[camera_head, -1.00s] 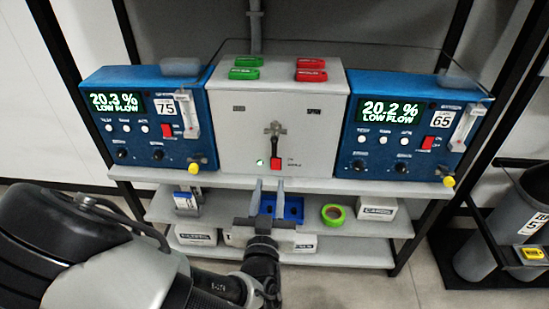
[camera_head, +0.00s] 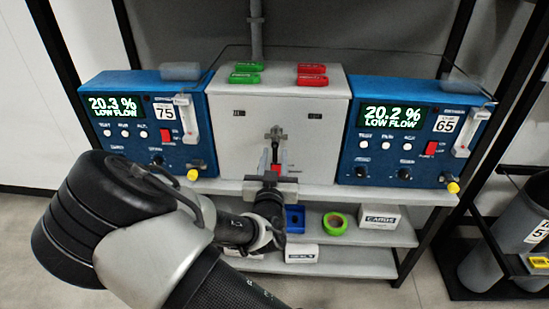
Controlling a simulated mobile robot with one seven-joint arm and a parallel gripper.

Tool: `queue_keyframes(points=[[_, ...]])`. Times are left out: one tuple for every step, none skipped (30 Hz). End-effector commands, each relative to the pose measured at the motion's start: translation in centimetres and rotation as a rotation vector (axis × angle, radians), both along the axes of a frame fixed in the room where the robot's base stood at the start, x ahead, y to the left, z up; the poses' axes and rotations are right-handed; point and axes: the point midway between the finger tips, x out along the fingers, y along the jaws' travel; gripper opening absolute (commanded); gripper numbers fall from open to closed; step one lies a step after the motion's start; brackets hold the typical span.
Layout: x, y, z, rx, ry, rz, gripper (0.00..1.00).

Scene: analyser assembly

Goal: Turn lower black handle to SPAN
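The light grey panel box (camera_head: 235,145) stands on the shelf between two blue analysers. A small black handle (camera_head: 275,133) is on its front, below the ZERO label (camera_head: 239,113) at left and the SPAN label (camera_head: 315,114) at right. A red part (camera_head: 277,170) shows just below the handle. My gripper (camera_head: 273,163) is in front of the lower middle of the box, with its fingers toward the handle area. The fingers are small and hard to make out against the grey panel. I cannot tell whether they touch the handle or how far apart they are.
Blue analysers stand at left (camera_head: 92,92) and right (camera_head: 400,148). Green tags (camera_head: 245,78) and red tags (camera_head: 312,80) lie on the box. Below are a blue bin (camera_head: 294,218), green tape (camera_head: 335,222) and white boxes. Black frame posts flank the shelf.

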Motion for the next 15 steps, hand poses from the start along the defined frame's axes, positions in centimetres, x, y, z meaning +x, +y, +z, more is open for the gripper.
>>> queue_keyframes(points=[[-0.01, 0.0, 0.0, 0.0, 0.0, 0.0, 0.31], [-0.01, 0.0, 0.0, 0.0, 0.0, 0.0, 0.31], [-0.02, 0.0, 0.0, 0.0, 0.0, 0.0, 0.31], [-0.02, 0.0, 0.0, 0.0, 0.0, 0.0, 0.26], [-0.02, 0.0, 0.0, 0.0, 0.0, 0.0, 0.21], [-0.03, 0.0, 0.0, 0.0, 0.0, 0.0, 0.14], [-0.03, 0.0, 0.0, 0.0, 0.0, 0.0, 0.09], [-0.03, 0.0, 0.0, 0.0, 0.0, 0.0, 0.04], [-0.04, 0.01, 0.0, 0.0, 0.0, 0.0, 0.0], [-0.04, 0.01, 0.0, 0.0, 0.0, 0.0, 0.0], [-0.04, 0.01, 0.0, 0.0, 0.0, 0.0, 0.0], [-0.04, 0.01, 0.01, 0.0, 0.0, 0.0, 0.0], [-0.05, 0.0, 0.01, 0.0, 0.0, 0.0, 0.0], [-0.05, 0.0, 0.01, -0.002, 0.0, 0.0, 0.0], [-0.05, -0.01, 0.01, -0.005, 0.0, 0.0, 0.0]])
